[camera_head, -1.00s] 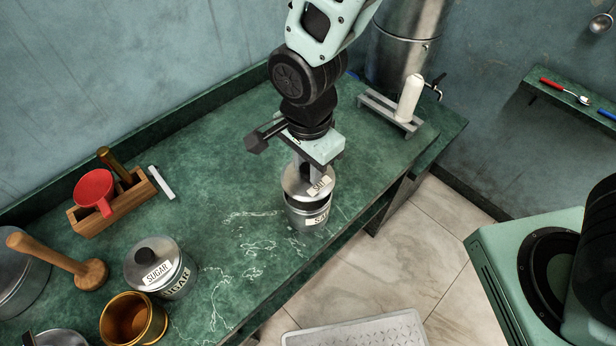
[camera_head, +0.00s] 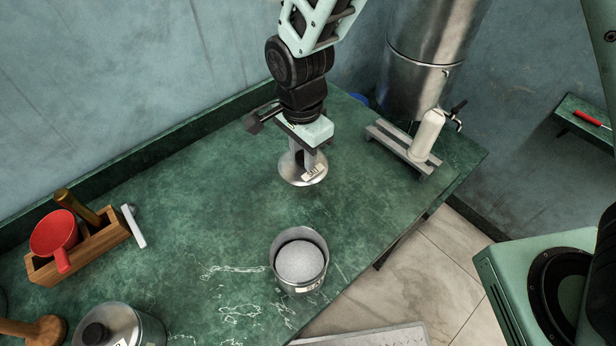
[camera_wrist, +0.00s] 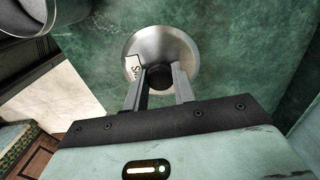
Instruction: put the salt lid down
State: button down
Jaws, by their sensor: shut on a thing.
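The salt lid (camera_head: 300,176) is a round silver metal lid with a paper label. My gripper (camera_head: 308,158) is shut on its dark knob, and the lid hangs level below the fingers. In the wrist view the lid (camera_wrist: 178,45) lies beyond the two fingers (camera_wrist: 158,85), over green countertop. I cannot tell whether it touches the counter or is just above it. The salt canister (camera_head: 283,277) stands open nearer the front edge, with white salt showing inside. Part of the canister also shows at the top left of the wrist view (camera_wrist: 45,22).
The green counter (camera_head: 215,195) is clear around the lid, especially to the left. A grey rack with a white bottle (camera_head: 428,133) stands to the right, before a large metal cylinder (camera_head: 425,60). A wooden box with a red scoop (camera_head: 55,235) and the sugar canister (camera_head: 115,325) are at left.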

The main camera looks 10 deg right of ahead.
aim_at(304, 192)
notch_tip(304, 192, down, 10)
jog(key=shift+w+r+p, duration=0.1)
jog(key=shift+r+p, duration=0.05)
jog(key=shift+p, duration=0.7)
jog(key=shift+f, duration=0.2)
jog(key=c, duration=1.1)
grip_release()
jog(key=shift+c, duration=0.2)
jog(key=shift+r, duration=0.1)
notch_tip(304, 192, up, 12)
jog(key=shift+r+b, duration=0.15)
jog(key=shift+b, duration=1)
